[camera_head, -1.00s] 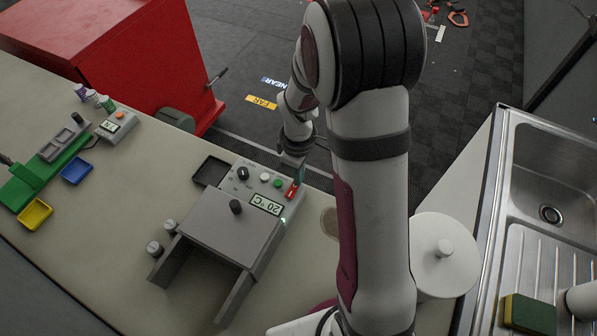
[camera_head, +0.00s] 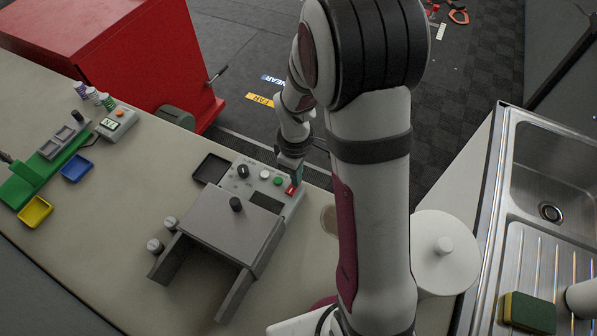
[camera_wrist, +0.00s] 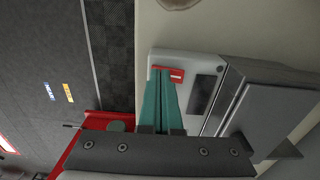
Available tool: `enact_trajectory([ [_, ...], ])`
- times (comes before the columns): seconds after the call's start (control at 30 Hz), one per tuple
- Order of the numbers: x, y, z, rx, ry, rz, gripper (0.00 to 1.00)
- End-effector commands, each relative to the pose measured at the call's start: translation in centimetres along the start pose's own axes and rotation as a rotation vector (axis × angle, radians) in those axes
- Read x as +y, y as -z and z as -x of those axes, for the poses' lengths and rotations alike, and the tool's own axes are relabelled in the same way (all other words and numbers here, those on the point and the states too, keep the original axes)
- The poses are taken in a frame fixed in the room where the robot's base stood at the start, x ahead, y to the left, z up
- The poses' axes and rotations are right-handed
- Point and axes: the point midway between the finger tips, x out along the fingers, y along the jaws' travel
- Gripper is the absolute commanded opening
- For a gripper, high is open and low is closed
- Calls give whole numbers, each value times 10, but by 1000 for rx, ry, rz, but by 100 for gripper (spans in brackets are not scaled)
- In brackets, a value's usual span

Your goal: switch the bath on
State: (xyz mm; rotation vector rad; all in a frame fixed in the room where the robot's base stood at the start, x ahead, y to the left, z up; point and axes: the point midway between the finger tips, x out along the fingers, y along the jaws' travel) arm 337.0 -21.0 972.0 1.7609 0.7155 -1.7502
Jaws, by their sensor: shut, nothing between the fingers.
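The bath is a grey box (camera_head: 222,222) with a sloped control panel on the bench. Its display (camera_head: 265,202) is dark. A red rocker switch (camera_head: 291,188) sits at the panel's right end, beside a green button (camera_head: 278,181), a white button (camera_head: 265,175) and a black knob (camera_head: 243,171). My gripper (camera_head: 297,178) is shut and empty, its teal fingers at the red switch. In the wrist view, the fingertips (camera_wrist: 160,70) overlap the left part of the red switch (camera_wrist: 176,75). I cannot tell whether they touch it.
A black tray (camera_head: 211,169) lies behind the bath, and two small knobbed posts stand at its left. A white lidded container (camera_head: 440,270) stands right of my arm, near the steel sink (camera_head: 555,180). Green rack, yellow and blue trays are far left.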

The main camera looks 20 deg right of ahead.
Motion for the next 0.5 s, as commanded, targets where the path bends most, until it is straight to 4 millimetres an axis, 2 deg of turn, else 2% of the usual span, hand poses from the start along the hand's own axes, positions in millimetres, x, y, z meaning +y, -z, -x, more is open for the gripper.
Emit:
enact_trajectory([
  [0.33, 0, 0, 3, 0, -1, 0, 0],
  [0.5, 6, 0, 29, 3, -4, -2, 0],
])
